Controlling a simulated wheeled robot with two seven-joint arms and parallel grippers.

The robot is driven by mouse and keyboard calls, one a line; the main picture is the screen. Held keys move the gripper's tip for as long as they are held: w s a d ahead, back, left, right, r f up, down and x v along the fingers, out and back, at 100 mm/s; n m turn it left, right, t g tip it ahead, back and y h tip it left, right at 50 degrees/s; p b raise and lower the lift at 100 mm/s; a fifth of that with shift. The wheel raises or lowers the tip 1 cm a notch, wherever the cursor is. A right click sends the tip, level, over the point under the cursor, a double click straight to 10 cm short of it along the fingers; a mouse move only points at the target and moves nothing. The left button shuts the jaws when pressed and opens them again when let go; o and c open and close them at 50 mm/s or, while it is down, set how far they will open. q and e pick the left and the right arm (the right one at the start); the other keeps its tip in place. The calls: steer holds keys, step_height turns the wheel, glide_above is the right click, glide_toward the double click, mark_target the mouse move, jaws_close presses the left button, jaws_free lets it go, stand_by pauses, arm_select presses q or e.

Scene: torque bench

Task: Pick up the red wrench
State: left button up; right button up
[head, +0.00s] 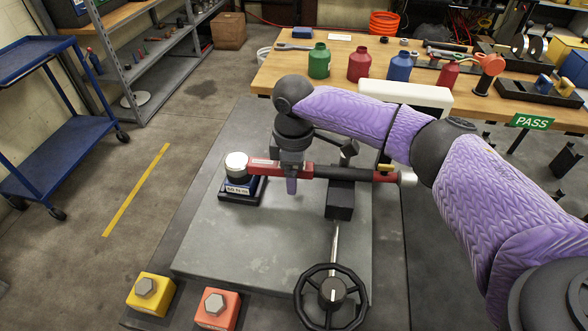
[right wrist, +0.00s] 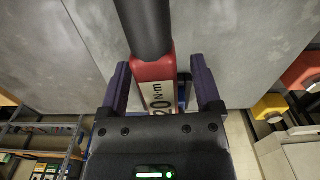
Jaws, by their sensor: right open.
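The red wrench (head: 263,165) lies level across the grey bench plate, with a red body, a black grip and a silver right end. Its round silver head rests on a small blue-labelled black block (head: 241,190), and its grip lies over a black support (head: 340,200). My right gripper (head: 291,185) points down at the red body. In the right wrist view its open fingers (right wrist: 162,88) straddle the wrench (right wrist: 152,71), with a visible gap on the right side; the lettering "20 N·m" shows between them. My left gripper is not in view.
A black handwheel (head: 332,292) stands at the front of the plate (head: 240,245). Yellow (head: 150,294) and orange (head: 216,308) blocks with bolt heads sit at the front left. A wooden table (head: 285,75) with bottles and tools is behind.

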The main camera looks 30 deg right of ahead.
jaws_close()
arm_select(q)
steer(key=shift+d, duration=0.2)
arm_select(e)
steer(key=shift+r, duration=0.1)
